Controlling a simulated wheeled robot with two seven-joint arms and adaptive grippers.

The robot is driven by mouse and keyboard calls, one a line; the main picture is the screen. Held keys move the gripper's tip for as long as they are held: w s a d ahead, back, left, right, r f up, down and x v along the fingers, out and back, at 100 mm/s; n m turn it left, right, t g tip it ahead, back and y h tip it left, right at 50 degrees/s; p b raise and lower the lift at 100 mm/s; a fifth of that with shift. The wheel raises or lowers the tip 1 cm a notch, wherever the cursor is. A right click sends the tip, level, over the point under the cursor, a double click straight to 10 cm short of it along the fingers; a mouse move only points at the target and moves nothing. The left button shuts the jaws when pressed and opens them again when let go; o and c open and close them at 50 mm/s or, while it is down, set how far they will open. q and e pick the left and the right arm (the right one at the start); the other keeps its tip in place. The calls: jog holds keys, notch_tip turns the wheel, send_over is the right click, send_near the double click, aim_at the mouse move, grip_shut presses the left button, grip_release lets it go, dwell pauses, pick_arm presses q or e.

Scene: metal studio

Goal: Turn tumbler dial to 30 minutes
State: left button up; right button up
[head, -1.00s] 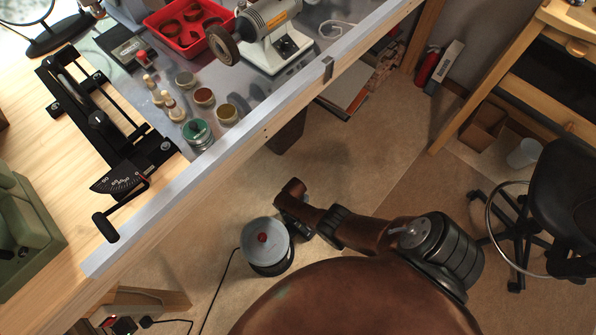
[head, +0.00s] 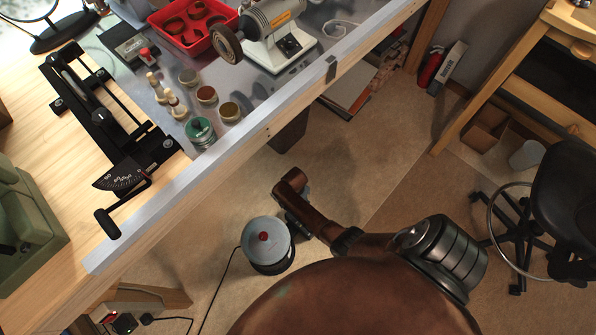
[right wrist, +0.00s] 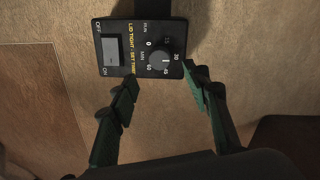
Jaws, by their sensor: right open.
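The tumbler (head: 264,237) stands on the floor in the head view, a round grey-lidded drum with a red knob on top. Its black control panel (right wrist: 113,72) fills the upper middle of the right wrist view, with a round dark dial (right wrist: 158,63) among minute marks from 0 to 60. A pale line shows on the dial, but its exact setting is hard to read. My right gripper (right wrist: 160,92) is open, its two fingers apart below and to either side of the dial, with nothing between the tips. My left gripper is out of view.
A switch (right wrist: 111,48) sits left of the dial on the panel. The workbench (head: 150,232) edge runs diagonally left of the tumbler. A black cord trails from the tumbler. A black chair (head: 562,200) stands at the right; the floor between is mostly clear.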

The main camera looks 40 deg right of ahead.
jog(key=shift+r, duration=1.9)
